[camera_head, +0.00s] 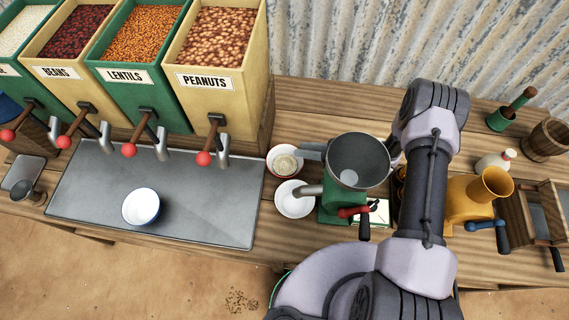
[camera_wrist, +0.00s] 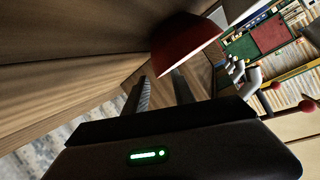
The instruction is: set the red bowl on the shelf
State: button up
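The red bowl (camera_head: 284,161) has a white inside and holds something beige. It sits on the wooden counter, left of the green grinder, in the head view. In the wrist view the red bowl (camera_wrist: 187,42) is close, just beyond my fingertips, with its red outside showing. My gripper (camera_wrist: 160,82) has its two fingers apart with a gap between them. Whether a fingertip touches the bowl I cannot tell. In the head view my gripper is hidden behind my arm and the grinder. I cannot pick out the shelf with certainty.
The green grinder (camera_head: 345,205) with a grey hopper stands right beside the bowl. A white bowl (camera_head: 294,199) is under its spout. A blue-and-white bowl (camera_head: 141,206) sits on the metal tray (camera_head: 85,185) below the dispensers. A yellow grinder (camera_head: 475,197) is at right.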

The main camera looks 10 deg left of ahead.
aim_at(287, 148)
jog(key=x, duration=0.4)
jog(key=shift+d, duration=0.1)
grip_shut()
dwell(1.2)
